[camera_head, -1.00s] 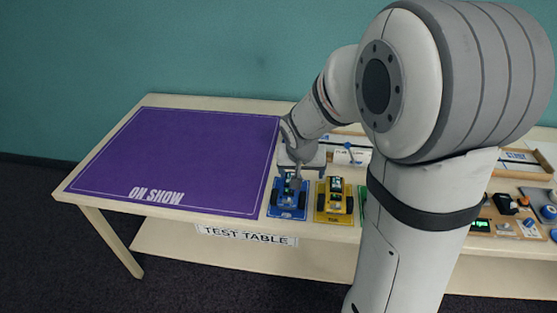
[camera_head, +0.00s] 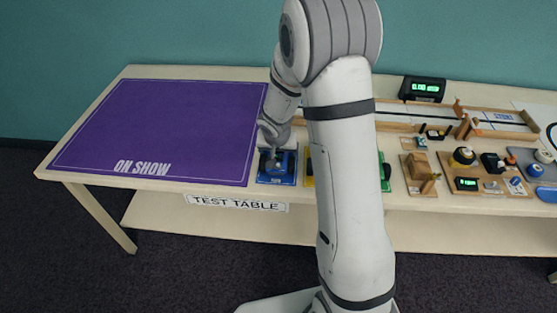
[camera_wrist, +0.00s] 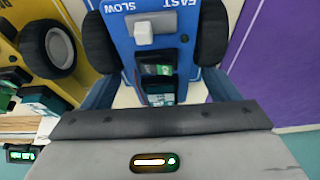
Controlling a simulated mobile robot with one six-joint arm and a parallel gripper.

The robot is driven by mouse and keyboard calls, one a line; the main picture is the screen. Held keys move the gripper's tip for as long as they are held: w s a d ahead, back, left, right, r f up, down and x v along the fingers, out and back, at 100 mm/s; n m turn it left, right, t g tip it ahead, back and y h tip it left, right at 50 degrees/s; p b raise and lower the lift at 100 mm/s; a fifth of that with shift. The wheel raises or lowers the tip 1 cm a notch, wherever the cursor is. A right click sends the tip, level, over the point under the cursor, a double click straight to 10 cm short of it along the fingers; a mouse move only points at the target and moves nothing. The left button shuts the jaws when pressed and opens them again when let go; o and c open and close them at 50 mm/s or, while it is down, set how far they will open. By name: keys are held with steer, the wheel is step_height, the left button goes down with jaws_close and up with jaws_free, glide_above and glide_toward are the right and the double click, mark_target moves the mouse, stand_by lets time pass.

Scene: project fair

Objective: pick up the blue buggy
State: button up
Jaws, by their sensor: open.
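The blue buggy (camera_head: 281,165) sits on its blue mat (camera_head: 268,181) at the front of the table, right of the purple mat. My gripper (camera_head: 273,154) is right above it, pointing down and partly hiding it. My gripper (camera_wrist: 157,85) is open there, facing the buggy's near end. I cannot tell whether the jaws touch it.
A yellow buggy (camera_wrist: 40,15) stands close on the left in the wrist view; my arm mostly hides it in the head view. The purple ON SHOW mat (camera_head: 165,130) is empty. A wooden track (camera_head: 455,122) and several small devices fill the table's right.

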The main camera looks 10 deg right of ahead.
steer(key=shift+c, duration=0.3)
steer(key=c, duration=0.9)
